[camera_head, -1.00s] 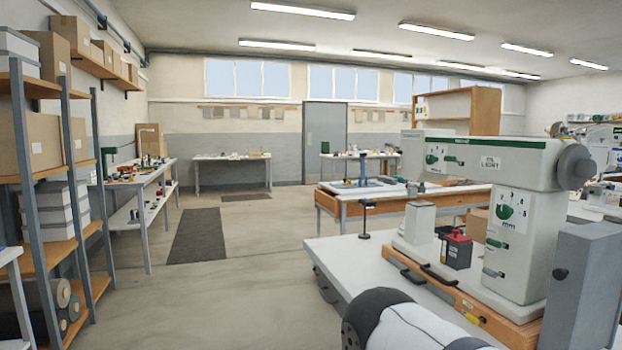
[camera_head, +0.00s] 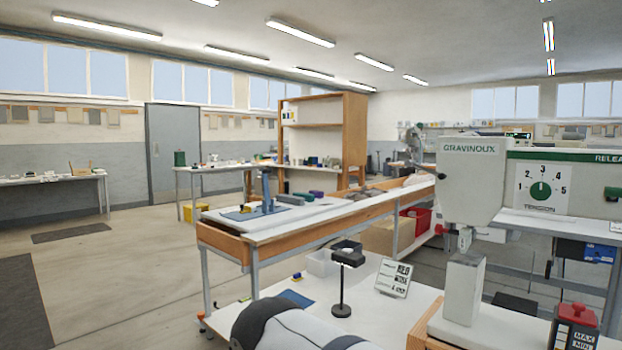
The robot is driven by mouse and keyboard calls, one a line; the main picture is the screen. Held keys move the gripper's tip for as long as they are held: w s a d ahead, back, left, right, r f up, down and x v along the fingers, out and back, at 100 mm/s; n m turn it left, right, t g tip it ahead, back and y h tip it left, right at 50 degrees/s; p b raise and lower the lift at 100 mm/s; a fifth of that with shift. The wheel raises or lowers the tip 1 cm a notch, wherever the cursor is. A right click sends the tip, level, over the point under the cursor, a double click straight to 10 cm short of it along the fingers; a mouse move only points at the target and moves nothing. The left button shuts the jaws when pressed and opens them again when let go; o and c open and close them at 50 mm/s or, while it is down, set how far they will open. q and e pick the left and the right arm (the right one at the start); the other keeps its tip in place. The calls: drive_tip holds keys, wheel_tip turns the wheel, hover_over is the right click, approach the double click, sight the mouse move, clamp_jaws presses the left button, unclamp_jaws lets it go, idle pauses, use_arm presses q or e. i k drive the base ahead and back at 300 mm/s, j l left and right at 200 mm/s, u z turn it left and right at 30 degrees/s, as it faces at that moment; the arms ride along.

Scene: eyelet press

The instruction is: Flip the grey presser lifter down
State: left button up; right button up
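The white press machine head (camera_head: 470,180), lettered GRAVINOUX, stands at the right, cut off by the picture's edge. It has a green tension dial (camera_head: 541,191) and part of a green lever (camera_head: 612,194) at the right edge. I cannot make out a grey presser lifter on the part in view. Below the head are small metal parts (camera_head: 463,240) over a pale upright post (camera_head: 463,288). Neither of my grippers is in view; only a white and dark rounded link of my own arm shows at the bottom.
A wooden-edged workbench (camera_head: 222,239) stands behind.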

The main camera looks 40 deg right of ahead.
sight(409, 163)
drive_tip(key=i+z, duration=0.25)
drive_tip(key=z, duration=0.2)
drive_tip(key=i+z, duration=0.2)
drive_tip(key=z, duration=0.25)
drive_tip(key=i+j+z, duration=0.15)
drive_tip(key=z, duration=0.3)
drive_tip(key=i+j+z, duration=0.2)
drive_tip(key=z, duration=0.25)
drive_tip(key=i+j+z, duration=0.25)
drive_tip(key=z, duration=0.2)
drive_tip(key=i+j+z, duration=0.15)
drive_tip(key=z, duration=0.25)
drive_tip(key=i+j+z, duration=0.2)
drive_tip(key=z, duration=0.15)
drive_tip(key=i+j+z, duration=0.1)
drive_tip(key=j+z, duration=0.3)
drive_tip(key=l, duration=0.15)
